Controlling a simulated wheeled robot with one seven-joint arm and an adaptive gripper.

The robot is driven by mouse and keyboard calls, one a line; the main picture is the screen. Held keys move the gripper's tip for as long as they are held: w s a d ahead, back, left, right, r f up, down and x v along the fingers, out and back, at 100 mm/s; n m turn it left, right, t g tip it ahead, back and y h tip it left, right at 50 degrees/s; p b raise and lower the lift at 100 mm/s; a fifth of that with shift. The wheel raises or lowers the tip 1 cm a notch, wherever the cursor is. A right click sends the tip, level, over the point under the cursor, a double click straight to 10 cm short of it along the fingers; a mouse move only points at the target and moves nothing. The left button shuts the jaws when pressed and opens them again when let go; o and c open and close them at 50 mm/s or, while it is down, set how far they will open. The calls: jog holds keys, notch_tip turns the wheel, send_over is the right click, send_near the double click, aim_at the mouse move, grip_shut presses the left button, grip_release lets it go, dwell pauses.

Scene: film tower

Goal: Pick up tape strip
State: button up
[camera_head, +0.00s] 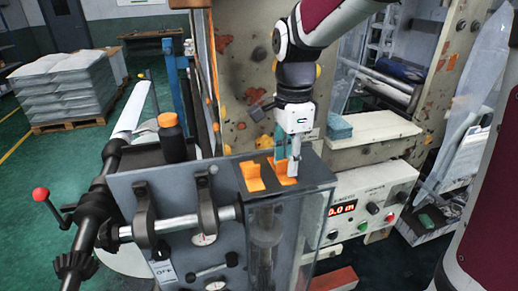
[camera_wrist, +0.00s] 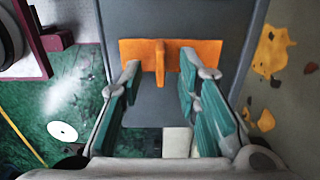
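Two orange tape strips lie on the dark top of the box in the head view, one on the left (camera_head: 252,177) and one on the right (camera_head: 283,178). My gripper (camera_head: 290,168) points down at the right strip and partly covers it. In the wrist view one orange strip (camera_wrist: 205,47) shows, with an upright orange tab (camera_wrist: 160,62) at its middle. My gripper (camera_wrist: 159,72) is open there, its teal-padded fingers left and right of the tab. Gaps show on both sides, so it holds nothing. Whether the fingertips touch the box top cannot be told.
A dark bottle with an orange cap (camera_head: 172,137) stands left of the strips. Metal clamps and a shaft (camera_head: 180,226) run along the box's front left. A control panel with a red display (camera_head: 362,210) is at right. A spotted upright panel (camera_head: 235,75) rises behind.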

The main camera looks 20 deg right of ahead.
jog(key=shift+f, duration=0.2)
grip_shut()
